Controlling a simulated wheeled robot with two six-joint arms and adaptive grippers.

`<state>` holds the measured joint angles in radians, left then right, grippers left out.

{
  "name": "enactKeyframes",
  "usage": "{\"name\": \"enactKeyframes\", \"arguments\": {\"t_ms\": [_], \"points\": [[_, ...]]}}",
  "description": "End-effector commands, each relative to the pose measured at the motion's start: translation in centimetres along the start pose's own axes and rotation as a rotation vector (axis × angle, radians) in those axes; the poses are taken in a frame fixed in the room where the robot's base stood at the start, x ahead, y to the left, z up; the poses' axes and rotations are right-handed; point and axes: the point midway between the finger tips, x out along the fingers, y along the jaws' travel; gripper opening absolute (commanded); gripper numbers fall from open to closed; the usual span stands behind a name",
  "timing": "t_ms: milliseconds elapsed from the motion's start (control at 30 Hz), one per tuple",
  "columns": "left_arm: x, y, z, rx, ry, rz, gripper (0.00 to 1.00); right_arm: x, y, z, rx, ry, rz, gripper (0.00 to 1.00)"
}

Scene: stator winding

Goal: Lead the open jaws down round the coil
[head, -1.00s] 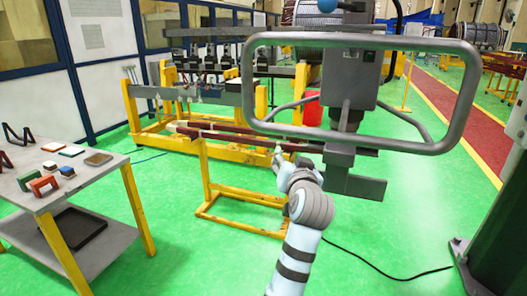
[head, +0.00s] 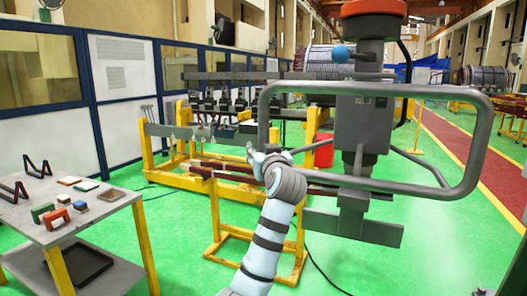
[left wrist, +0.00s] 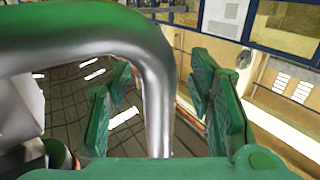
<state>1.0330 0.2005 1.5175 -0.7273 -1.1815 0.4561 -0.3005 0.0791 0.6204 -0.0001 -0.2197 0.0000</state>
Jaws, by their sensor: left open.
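The coil (head: 228,174) is a long dark red bar lying across a yellow stand. My left arm covers part of it in the head view. My left gripper (head: 254,153) points upward and overlaps the left side of the grey tube frame in that view; the coil shows below and left of it. In the left wrist view the green jaws (left wrist: 160,100) are open and apart. A thick grey tube (left wrist: 150,60) curves across that view, and I cannot tell whether it touches the jaws. I cannot make out the coil there. My right gripper is not in view.
A table (head: 85,226) with several small coloured blocks is at left. A yellow rack (head: 150,150) stands behind the coil. Green floor (head: 180,255) is clear between table and stand.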

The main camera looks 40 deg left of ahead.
Motion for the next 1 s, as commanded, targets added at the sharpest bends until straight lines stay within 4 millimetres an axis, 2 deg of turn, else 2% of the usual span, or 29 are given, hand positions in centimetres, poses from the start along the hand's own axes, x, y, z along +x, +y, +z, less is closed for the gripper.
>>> {"name": "enactKeyframes", "arguments": {"t_ms": [233,533,767,800,933,1000], "points": [[0.21,0.01,0.03,0.0,0.0,0.001,0.48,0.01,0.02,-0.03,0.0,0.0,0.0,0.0],[0.18,0.02,0.05,0.001,0.0,0.0,0.01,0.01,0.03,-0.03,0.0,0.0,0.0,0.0],[0.17,0.02,0.05,0.001,0.0,0.001,0.0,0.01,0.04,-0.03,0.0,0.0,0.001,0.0],[0.17,0.03,0.05,0.001,0.0,0.001,0.2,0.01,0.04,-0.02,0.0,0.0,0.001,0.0],[0.17,0.03,0.06,0.001,0.0,0.001,0.0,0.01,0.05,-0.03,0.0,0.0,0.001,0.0],[0.17,0.03,0.06,0.001,0.0,0.001,0.0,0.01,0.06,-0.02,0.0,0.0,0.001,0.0]]}}
